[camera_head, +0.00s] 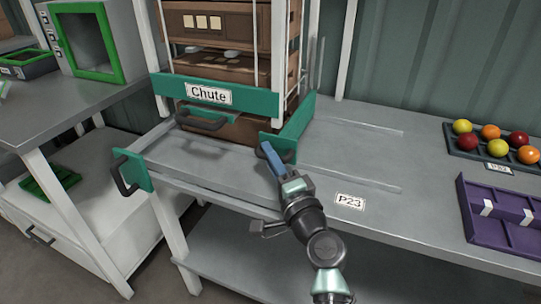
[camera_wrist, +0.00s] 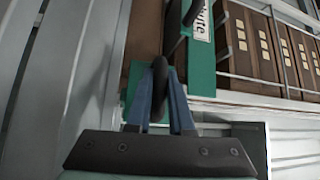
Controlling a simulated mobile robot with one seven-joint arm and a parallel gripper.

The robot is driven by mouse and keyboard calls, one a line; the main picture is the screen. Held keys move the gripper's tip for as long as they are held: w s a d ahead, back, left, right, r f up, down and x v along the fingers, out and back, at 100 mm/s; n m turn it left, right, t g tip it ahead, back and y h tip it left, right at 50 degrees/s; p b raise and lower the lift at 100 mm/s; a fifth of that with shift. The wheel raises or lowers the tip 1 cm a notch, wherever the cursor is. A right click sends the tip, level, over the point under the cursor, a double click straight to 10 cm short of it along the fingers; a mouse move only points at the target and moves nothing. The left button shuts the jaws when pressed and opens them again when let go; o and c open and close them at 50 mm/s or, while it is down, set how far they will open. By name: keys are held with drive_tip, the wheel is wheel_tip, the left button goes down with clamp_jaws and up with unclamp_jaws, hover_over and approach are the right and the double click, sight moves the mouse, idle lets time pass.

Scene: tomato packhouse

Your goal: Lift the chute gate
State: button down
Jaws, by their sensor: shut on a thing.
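The chute (camera_head: 222,50) is a white-framed rack holding stacked brown boxes. A green board across its front carries the label "Chute" (camera_head: 209,94); below it is a green panel with a dark bar handle (camera_head: 201,123). At the front right is a green plate (camera_head: 282,147) with a black handle, joined to a green side piece. My gripper (camera_head: 271,157) has its blue fingers shut on that right-hand handle. The wrist view shows the black handle (camera_wrist: 160,88) between the fingers, the green plate beside it, and the "Chute" board (camera_wrist: 202,50) beyond. Which green part is the gate is unclear.
Another green plate with a black handle (camera_head: 133,171) stands at the left front, joined to a rail. To the right lie a tray of tomatoes (camera_head: 469,153), a purple tray (camera_head: 488,232) and a "P23" label (camera_head: 350,201). The bench between is clear.

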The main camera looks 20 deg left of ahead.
wheel_tip(320, 180, up, 11)
drive_tip(key=p, duration=0.7)
drive_tip(key=c, duration=0.8)
unclamp_jaws()
drive_tip(key=shift+f, duration=0.1)
drive_tip(key=shift+s+d, duration=0.15)
drive_tip(key=shift+d, duration=0.05)
drive_tip(key=v, duration=1.2)
drive_tip(key=shift+s+d, duration=0.2)
drive_tip(key=shift+f, duration=0.15)
